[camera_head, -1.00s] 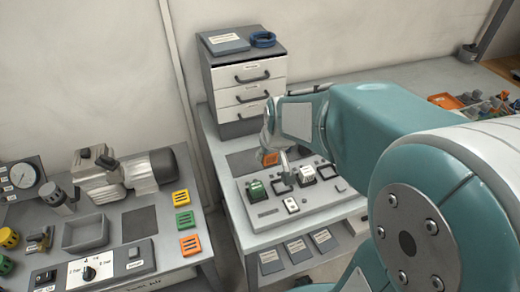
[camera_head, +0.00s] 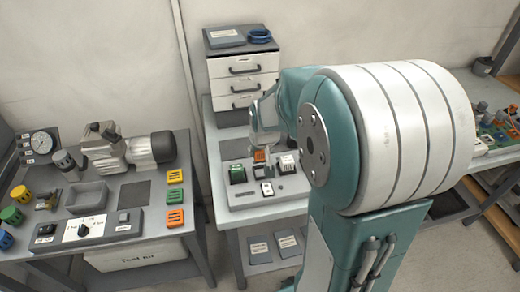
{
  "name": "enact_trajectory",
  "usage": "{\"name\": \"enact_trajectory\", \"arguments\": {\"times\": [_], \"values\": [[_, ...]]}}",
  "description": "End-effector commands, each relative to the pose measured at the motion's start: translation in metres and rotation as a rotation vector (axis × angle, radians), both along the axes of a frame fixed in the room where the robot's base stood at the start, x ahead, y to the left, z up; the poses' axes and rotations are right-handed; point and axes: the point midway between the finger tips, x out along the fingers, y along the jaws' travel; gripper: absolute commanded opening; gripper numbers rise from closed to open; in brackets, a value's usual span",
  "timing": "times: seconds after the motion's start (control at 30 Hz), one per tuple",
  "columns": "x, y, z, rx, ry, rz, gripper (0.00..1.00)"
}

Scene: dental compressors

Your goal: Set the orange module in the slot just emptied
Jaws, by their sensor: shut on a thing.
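An orange module (camera_head: 259,156) is held at the end of my arm, in the jaws of my gripper (camera_head: 266,150), over the slotted panel (camera_head: 243,198) on the middle bench. It lies between a green module (camera_head: 237,174) at left and a white module (camera_head: 287,163) at right. My gripper points down and partly covers the orange module. The slot between green and white is mostly hidden behind the gripper, so I cannot tell whether the module touches it. My arm hides the panel's right end.
A drawer cabinet (camera_head: 243,80) stands behind the panel. A cluttered bench (camera_head: 495,155) is at the right.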

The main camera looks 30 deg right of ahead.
Motion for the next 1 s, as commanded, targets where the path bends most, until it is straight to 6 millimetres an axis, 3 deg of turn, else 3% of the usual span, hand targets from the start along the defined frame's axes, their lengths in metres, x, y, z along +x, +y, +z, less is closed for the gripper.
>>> {"name": "enact_trajectory", "arguments": {"times": [0.5,1.0], "values": [[-0.001,-0.003,-0.042,0.005,0.002,-0.002,0.02],[0.0,-0.004,-0.049,0.004,0.0,-0.001,0.02]]}}
